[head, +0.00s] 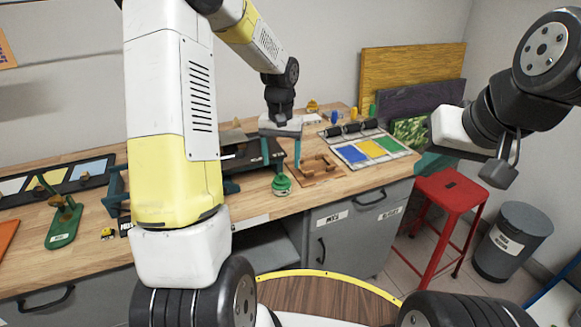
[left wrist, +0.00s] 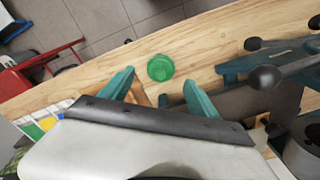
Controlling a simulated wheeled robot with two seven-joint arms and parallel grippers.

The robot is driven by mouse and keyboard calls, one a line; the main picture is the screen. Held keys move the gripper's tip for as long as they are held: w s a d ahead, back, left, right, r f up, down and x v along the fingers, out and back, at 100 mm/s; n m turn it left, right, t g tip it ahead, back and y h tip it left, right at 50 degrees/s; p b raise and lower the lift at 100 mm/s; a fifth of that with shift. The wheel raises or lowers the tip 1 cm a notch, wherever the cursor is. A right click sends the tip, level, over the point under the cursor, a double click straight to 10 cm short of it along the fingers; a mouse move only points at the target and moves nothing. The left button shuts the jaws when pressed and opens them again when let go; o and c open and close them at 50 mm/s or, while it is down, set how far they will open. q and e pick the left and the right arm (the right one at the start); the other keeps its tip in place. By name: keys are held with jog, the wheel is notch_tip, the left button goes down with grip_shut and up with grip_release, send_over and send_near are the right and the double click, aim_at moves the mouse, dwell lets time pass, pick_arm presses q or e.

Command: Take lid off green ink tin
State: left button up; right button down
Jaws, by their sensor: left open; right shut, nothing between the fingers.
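The green ink tin (head: 281,185) stands upright near the front edge of the wooden workbench, with a green lid on top. It also shows in the left wrist view (left wrist: 160,68), seen from above, just beyond the gap between my left fingertips. My left gripper (head: 281,163) is open and empty, with its two teal fingers pointing down above and just behind the tin, apart from it. The fingers also show in the left wrist view (left wrist: 160,85). My right gripper (head: 430,164) is shut and empty at the far right, away from the tin; its fingers are partly hidden.
A brown wooden piece (head: 318,170) lies right of the tin. A panel with coloured squares (head: 368,149) lies further right. A dark press-like tool (head: 246,158) stands behind left. A red stool (head: 452,192) and grey bin (head: 513,240) stand on the floor.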

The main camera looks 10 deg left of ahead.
aim_at(281, 174)
pick_arm(q)
jog(key=f, duration=0.4)
jog(key=w+f, duration=0.1)
jog(key=f, duration=0.1)
jog(key=shift+a+f, duration=0.2)
jog(key=c, duration=1.4)
